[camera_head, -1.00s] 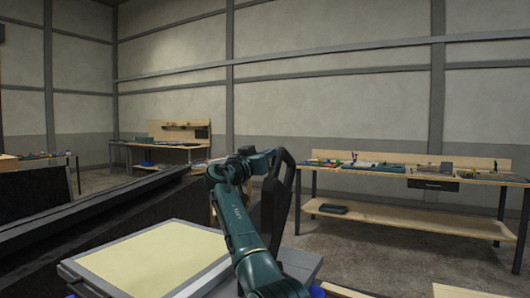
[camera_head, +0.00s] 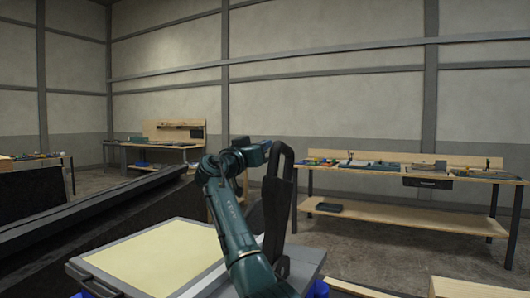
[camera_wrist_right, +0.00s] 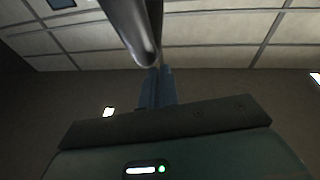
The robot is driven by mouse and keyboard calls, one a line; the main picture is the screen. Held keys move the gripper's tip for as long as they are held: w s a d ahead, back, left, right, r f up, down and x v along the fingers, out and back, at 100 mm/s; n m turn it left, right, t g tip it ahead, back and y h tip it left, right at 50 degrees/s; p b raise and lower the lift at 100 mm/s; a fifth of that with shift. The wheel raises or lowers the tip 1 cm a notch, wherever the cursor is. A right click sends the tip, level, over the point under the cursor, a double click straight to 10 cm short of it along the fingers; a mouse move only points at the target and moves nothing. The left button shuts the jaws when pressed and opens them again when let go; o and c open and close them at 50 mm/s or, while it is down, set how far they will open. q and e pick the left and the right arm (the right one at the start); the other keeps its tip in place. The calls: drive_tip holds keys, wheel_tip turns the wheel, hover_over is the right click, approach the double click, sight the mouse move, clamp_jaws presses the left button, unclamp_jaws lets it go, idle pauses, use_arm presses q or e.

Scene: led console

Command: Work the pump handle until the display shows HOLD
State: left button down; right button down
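My right arm rises from the bottom middle of the head view. In the right wrist view a smooth grey bar (camera_wrist_right: 135,30) comes down from the top edge and ends near the middle. I cannot tell whether it is the pump handle or whether the gripper holds it. No display reading is legible in either view. My left gripper is out of view.
A grey-framed panel with a blank cream face (camera_head: 155,262) lies at the lower left, close to my right arm. A long dark sloping structure (camera_head: 90,222) is behind it. A wooden workbench (camera_head: 400,218) stands at the right, with open floor before it.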

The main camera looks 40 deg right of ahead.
drive_tip(key=f+b+v, duration=0.1)
drive_tip(key=v, duration=0.6)
drive_tip(key=shift+f+b, duration=0.15)
drive_tip(key=shift+b, duration=0.15)
drive_tip(key=shift+w+a, duration=0.1)
drive_tip(key=shift+a, duration=0.1)
idle(1.0)
